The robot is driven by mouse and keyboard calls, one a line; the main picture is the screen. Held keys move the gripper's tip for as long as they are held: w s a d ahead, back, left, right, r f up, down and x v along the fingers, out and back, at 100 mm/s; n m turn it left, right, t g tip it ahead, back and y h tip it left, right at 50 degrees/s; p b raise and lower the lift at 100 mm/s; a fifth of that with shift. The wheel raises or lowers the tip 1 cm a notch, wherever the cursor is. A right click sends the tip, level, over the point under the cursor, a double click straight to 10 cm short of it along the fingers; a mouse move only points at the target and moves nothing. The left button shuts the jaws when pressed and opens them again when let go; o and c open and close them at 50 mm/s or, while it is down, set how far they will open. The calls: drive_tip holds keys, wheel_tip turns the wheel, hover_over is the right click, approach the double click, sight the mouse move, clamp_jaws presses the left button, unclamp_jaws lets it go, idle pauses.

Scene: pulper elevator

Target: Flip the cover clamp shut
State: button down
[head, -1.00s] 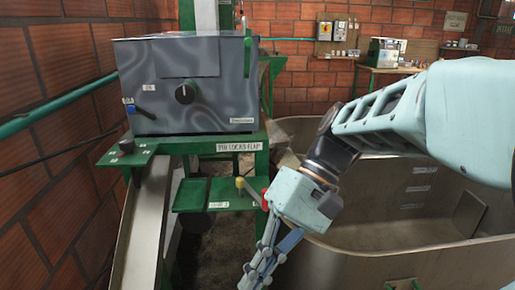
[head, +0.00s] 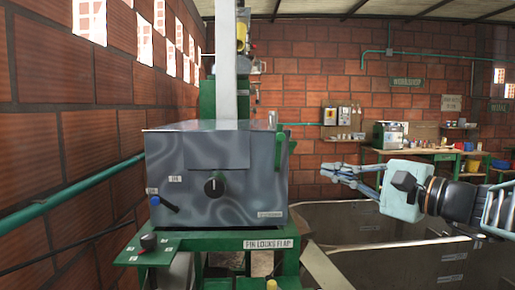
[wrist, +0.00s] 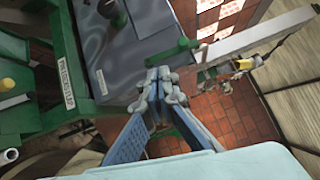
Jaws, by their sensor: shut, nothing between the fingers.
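The grey marbled box (head: 215,180) stands on a green stand in the head view, with a dark dial on its front. The green cover clamp (head: 279,148) stands upright at the box's right side. My gripper (head: 324,172) is to the right of the clamp, apart from it in the picture, with its fingers pointing left toward the box. The fingers are shut and empty. In the wrist view, the box (wrist: 130,35) lies beyond my gripper (wrist: 159,74), and the green clamp (wrist: 170,51) shows just past the fingertips. I cannot tell whether they touch.
A blue-handled lever (head: 157,202) is at the box's left front. A green ledge labelled "PIN LOCKS FLAP" (head: 268,244) runs below. A large metal tank (head: 370,218) lies under my arm. A brick wall is close on the left. The air between gripper and box looks clear.

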sight(284, 138)
drive_tip(key=w+a+r+t, duration=0.1)
drive_tip(key=w+a+r, duration=0.1)
drive_tip(key=w, duration=0.3)
drive_tip(key=w+a+r+m+t+h+p, duration=0.1)
drive_tip(key=w+a+r, duration=0.1)
drive_tip(key=w+a, duration=0.2)
drive_tip(key=shift+w+r+m+p, duration=0.3)
drive_tip(key=shift+w+r, duration=0.05)
drive_tip(key=shift+w, duration=0.05)
drive_tip(key=shift+a+r+n+b, duration=0.25)
drive_tip(key=shift+a+n+b, duration=0.15)
drive_tip(key=shift+a+n, duration=0.3)
drive_tip(key=shift+f, duration=0.1)
